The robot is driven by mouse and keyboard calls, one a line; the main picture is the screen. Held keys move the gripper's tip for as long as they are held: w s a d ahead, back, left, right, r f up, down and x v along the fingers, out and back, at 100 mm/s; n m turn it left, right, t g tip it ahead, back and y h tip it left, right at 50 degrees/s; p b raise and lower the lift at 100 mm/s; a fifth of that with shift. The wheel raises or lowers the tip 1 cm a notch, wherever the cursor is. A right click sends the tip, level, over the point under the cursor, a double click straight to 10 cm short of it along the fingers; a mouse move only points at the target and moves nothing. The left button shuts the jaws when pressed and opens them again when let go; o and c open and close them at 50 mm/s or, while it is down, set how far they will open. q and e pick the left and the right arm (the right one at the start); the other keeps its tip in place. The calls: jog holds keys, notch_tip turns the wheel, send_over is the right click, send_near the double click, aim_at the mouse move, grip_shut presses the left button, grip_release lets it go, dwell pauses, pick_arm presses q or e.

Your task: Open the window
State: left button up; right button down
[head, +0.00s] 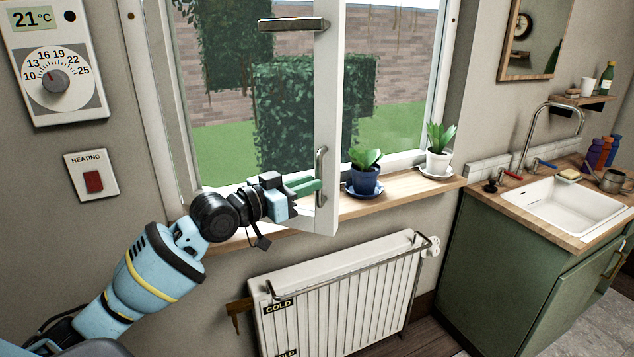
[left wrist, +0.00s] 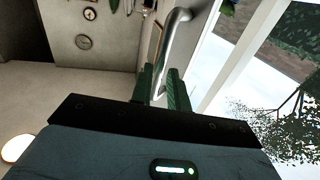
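The window's white sash (head: 328,100) stands ajar, its free edge swung out from the frame into the room, its lower corner over the sill. A dark lever handle (head: 292,24) lies horizontal high on the sash. An upright metal pull handle (head: 321,160) sits low on its free edge. My left gripper (head: 313,188) is at this pull handle's lower part. In the left wrist view the handle (left wrist: 181,40) runs down between the green fingers (left wrist: 160,90), which appear closed around it. The exact contact is partly hidden. My right gripper is in neither view.
A blue-potted plant (head: 365,178) and a white-potted plant (head: 438,160) stand on the wooden sill (head: 405,188), right of the sash edge. A radiator (head: 345,300) is below. A sink counter (head: 510,195) is at the right. A thermostat (head: 55,85) hangs at the left.

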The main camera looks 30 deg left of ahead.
pick_arm(q)
jog(key=shift+v, duration=2.25)
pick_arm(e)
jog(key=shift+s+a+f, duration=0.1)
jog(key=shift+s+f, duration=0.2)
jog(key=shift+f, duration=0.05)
